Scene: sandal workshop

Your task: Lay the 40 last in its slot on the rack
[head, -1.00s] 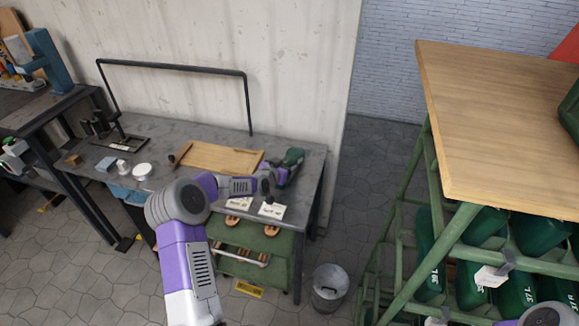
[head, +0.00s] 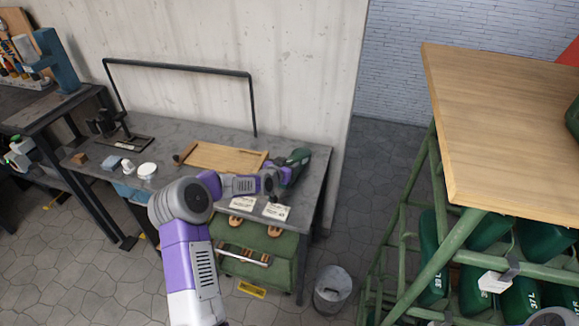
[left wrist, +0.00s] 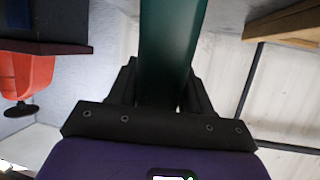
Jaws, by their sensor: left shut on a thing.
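A dark green last (head: 294,163) is at the right end of the grey workbench in the head view. My left gripper (head: 281,181) is shut on it. In the left wrist view the last (left wrist: 170,50) stands between the dark fingers (left wrist: 160,92). I cannot read a size on it, nor tell whether it touches the bench. The green rack (head: 446,240) stands at the right under a wooden top. Several dark green lasts sit in it, some marked 37 L and 39 L. An empty slot cannot be made out. My right gripper is not in view.
The bench (head: 225,139) carries a wooden board (head: 222,157), white cards (head: 277,211) and a white round dish (head: 147,170). A metal bin (head: 332,288) stands on the floor between bench and rack. The wooden top (head: 500,130) overhangs the rack. Floor between them is otherwise clear.

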